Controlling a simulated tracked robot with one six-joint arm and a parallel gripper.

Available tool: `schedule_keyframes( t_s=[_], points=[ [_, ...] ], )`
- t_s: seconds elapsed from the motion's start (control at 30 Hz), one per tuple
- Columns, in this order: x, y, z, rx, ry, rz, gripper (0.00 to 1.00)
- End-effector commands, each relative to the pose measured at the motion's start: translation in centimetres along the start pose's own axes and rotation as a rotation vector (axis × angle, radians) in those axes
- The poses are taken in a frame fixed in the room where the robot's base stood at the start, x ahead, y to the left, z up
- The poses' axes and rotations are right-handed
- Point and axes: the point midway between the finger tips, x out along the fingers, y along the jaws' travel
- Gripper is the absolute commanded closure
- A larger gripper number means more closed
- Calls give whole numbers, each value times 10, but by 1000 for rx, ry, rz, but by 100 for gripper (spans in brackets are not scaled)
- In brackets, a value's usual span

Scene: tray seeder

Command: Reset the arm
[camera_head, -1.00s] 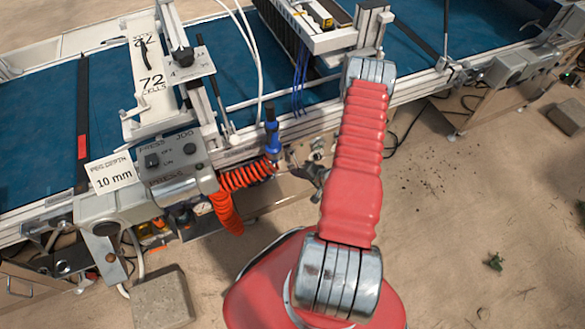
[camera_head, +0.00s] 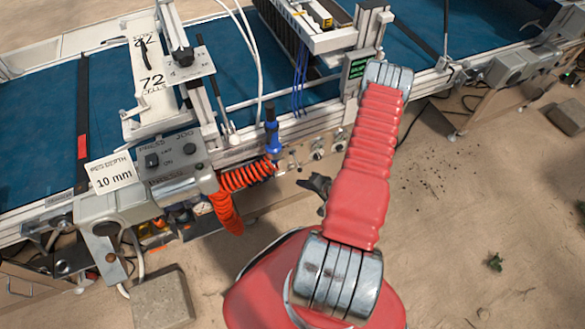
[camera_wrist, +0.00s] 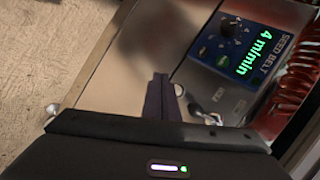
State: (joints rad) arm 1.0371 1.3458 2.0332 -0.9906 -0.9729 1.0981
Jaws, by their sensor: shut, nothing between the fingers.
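My red arm reaches up from my base toward the seeder in the head view. My gripper (camera_head: 316,184) shows as a small dark shape left of the arm, partly hidden behind it, near the front edge of the machine. In the wrist view the dark fingers (camera_wrist: 162,97) are together and empty. They point at a metal panel, beside a blue box (camera_wrist: 232,50) labelled SEED BELT with a green "4 m/min" display. I cannot tell whether the fingers touch the panel.
The seeder's blue belt (camera_head: 40,150) runs across the back. An orange coiled hose (camera_head: 235,185) and a blue-handled tool (camera_head: 272,135) hang at its front. A grey press box (camera_head: 180,180) stands left. Sandy floor to the right is mostly open. A stone block (camera_head: 162,302) lies lower left.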

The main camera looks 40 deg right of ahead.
Motion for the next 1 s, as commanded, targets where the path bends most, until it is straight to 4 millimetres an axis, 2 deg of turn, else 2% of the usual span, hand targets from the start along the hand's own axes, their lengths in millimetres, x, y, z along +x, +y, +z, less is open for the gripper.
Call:
schedule_keyframes(
  t_s=[0.87,1.0],
  points=[
    [0,0,0,-18,-1,1,100],
    [0,17,6,-86,-30,68,100]
  ],
)
